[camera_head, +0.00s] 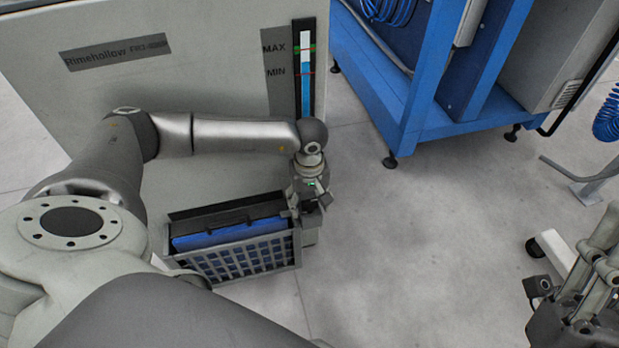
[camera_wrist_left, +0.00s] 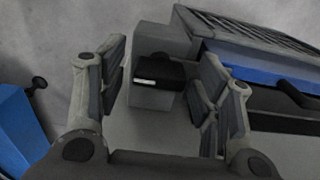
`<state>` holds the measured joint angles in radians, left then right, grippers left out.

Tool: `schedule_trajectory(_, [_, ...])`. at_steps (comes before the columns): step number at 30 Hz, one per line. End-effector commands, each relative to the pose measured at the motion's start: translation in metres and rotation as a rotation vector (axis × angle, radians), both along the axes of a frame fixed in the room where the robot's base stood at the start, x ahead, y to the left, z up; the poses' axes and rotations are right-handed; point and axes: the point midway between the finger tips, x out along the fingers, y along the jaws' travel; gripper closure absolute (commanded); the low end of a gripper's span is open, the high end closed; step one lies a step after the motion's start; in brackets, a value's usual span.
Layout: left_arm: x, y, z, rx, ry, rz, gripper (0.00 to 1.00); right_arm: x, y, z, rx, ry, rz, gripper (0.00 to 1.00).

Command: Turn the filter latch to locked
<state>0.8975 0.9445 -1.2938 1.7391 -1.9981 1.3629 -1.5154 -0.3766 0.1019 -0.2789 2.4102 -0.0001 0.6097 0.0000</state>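The filter latch, a dark block with a white mark (camera_wrist_left: 158,76), sits on a grey post (camera_wrist_left: 150,97) beside the filter housing in the left wrist view. My left gripper (camera_wrist_left: 161,84) is open, with one finger on each side of the latch; gaps show, and I cannot tell whether either finger touches it. In the head view my left gripper (camera_head: 309,197) points down at the right end of the filter housing (camera_head: 245,262) and hides most of the latch. The blue filter (camera_head: 228,233) lies in the housing. My right gripper (camera_head: 575,300) is at the lower right edge, partly cut off.
A grey machine panel (camera_head: 215,85) with a MAX/MIN level gauge (camera_head: 306,70) stands behind the housing. A blue frame (camera_head: 400,110) on black feet stands at the upper right. The floor (camera_head: 430,240) right of the housing is clear.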

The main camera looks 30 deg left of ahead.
Motion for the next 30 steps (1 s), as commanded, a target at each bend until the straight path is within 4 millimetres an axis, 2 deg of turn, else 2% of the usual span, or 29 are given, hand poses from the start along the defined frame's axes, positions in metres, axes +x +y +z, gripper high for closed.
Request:
schedule_trajectory(8, [0.0, 0.0, 0.001, -0.001, -0.001, 0.001, 0.38, 0.001, 0.0, -0.002, -0.002, 0.008, 0.0, 0.69])
schedule_trajectory(11, [0.001, 0.0, 0.006, -0.001, -0.003, 0.002, 0.38, 0.001, 0.0, -0.002, -0.002, 0.007, 0.0, 0.69])
schedule_trajectory(14, [0.002, 0.0, 0.02, 0.0, -0.005, 0.002, 0.38, 0.001, 0.0, -0.001, -0.001, 0.005, 0.0, 0.69])
schedule_trajectory(24, [0.001, 0.0, 0.091, 0.0, -0.005, 0.0, 0.38, 0.0, 0.0, -0.001, -0.001, 0.002, 0.0, 0.69])
schedule_trajectory(30, [0.001, 0.0, 0.115, -0.001, -0.002, 0.002, 0.38, 0.0, 0.0, 0.0, 0.0, 0.001, 0.0, 0.69])
